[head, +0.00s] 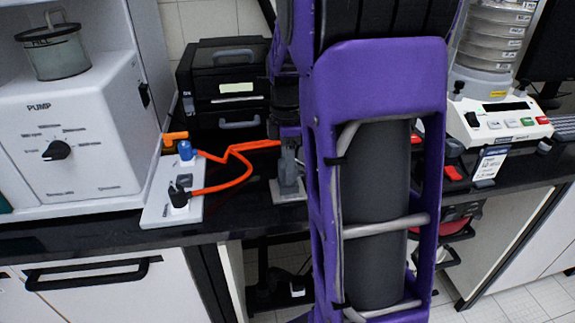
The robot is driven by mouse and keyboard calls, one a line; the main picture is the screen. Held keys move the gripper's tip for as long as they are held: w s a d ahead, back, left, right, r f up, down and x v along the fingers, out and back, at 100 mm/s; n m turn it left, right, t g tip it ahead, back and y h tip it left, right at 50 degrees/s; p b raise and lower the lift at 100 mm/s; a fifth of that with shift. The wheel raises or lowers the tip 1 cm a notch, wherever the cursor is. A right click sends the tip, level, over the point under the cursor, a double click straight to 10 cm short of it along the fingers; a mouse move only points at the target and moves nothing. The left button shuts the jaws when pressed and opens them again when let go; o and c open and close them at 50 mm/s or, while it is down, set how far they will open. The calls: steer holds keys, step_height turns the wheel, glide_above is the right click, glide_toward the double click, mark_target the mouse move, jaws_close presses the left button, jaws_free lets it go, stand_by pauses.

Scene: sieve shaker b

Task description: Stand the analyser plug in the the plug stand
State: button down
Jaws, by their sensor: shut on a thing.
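My gripper (289,148) points down in the head view, just left of my purple arm link, and is seen small and partly hidden. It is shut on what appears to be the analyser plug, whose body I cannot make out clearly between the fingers. An orange cable (262,144) runs to it from the left. Directly below is the grey plug stand (289,196), on a light base on the black bench. I cannot tell whether the plug touches the stand or is inside it.
A white socket strip (160,205) at the left holds a blue plug (186,150) and a black plug (178,195). The white pump (75,135) stands left of it. A black printer-like box (225,85) is behind. The sieve shaker (495,120) stands at the right.

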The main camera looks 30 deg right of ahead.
steer(key=shift+f, duration=0.4)
steer(key=shift+c, duration=1.3)
jaws_free()
step_height(320, 180, up, 17)
steer(key=p, duration=0.3)
steer(key=shift+r, duration=0.2)
